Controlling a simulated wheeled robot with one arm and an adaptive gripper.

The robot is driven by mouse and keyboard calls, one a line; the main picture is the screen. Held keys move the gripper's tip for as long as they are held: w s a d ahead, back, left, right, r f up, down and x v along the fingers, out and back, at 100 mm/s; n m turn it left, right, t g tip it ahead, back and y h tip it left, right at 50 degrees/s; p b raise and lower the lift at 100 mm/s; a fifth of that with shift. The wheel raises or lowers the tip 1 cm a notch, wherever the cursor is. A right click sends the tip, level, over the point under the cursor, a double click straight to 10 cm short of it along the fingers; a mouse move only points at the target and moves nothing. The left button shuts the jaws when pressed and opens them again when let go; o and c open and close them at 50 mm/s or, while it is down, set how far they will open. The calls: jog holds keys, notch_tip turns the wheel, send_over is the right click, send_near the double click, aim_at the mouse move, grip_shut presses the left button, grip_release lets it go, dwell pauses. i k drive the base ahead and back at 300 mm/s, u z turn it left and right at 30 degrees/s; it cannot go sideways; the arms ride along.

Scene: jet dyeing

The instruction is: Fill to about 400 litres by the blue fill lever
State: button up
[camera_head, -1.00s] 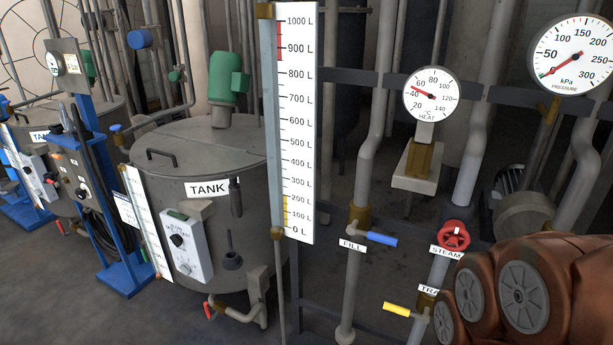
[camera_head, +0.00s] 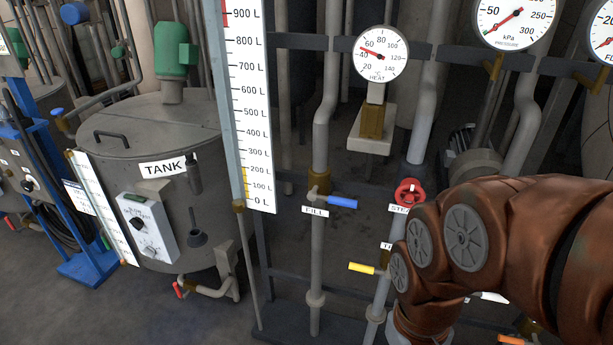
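The blue fill lever (camera_head: 342,202) sits on a vertical pipe above a "FILL" label (camera_head: 315,211). It points right, roughly level, across the pipe. The level scale (camera_head: 251,110) stands left of it, marked in litres from 0 L at the bottom, with a yellow band near the low end and a red band near the top. No clear liquid level shows on it. My brown arm fills the lower right, to the right of the lever. My gripper is not in the picture.
A red handwheel (camera_head: 409,192) and a yellow lever (camera_head: 362,267) are right of the fill pipe, close to my arm. A heat gauge (camera_head: 381,54) and a pressure gauge (camera_head: 513,16) hang above. The grey tank (camera_head: 125,195) stands left.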

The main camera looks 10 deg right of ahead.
aim_at(312, 195)
jog(key=u, duration=0.55)
jog(key=k, duration=1.3)
jog(key=u, duration=1.25)
jog(key=i, duration=1.4)
jog(key=z, duration=0.8)
jog(key=i, duration=0.45)
jog(key=z, duration=0.6)
